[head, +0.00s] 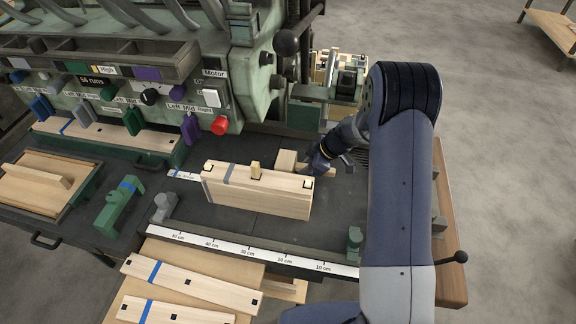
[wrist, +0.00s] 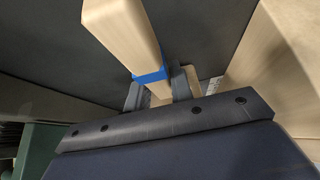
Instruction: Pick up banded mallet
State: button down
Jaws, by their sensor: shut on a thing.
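The banded mallet shows in the wrist view as a pale wooden bar (wrist: 122,30) with a blue band (wrist: 150,77) near the fingers. My gripper (wrist: 160,93) is shut on it, one dark finger on each side just below the band. In the head view, a pale wooden block (head: 286,161), apparently the mallet's head, shows beside my gripper (head: 318,165), behind the wooden crate panels. The gripper hides much of the mallet there, and I cannot tell whether it touches the bench.
Upright wooden panels (head: 258,190) stand close in front of my gripper. The green machine (head: 255,80) with a red button (head: 220,125) is behind. A ruler strip (head: 248,252) runs along the bench front. Slats (head: 190,283) lie in front. A green clamp (head: 118,205) is at left.

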jog(key=shift+r, duration=0.15)
notch_tip(320, 180, up, 9)
jog(key=shift+r+b, duration=0.2)
jog(key=shift+b, duration=0.8)
jog(key=shift+r, duration=0.25)
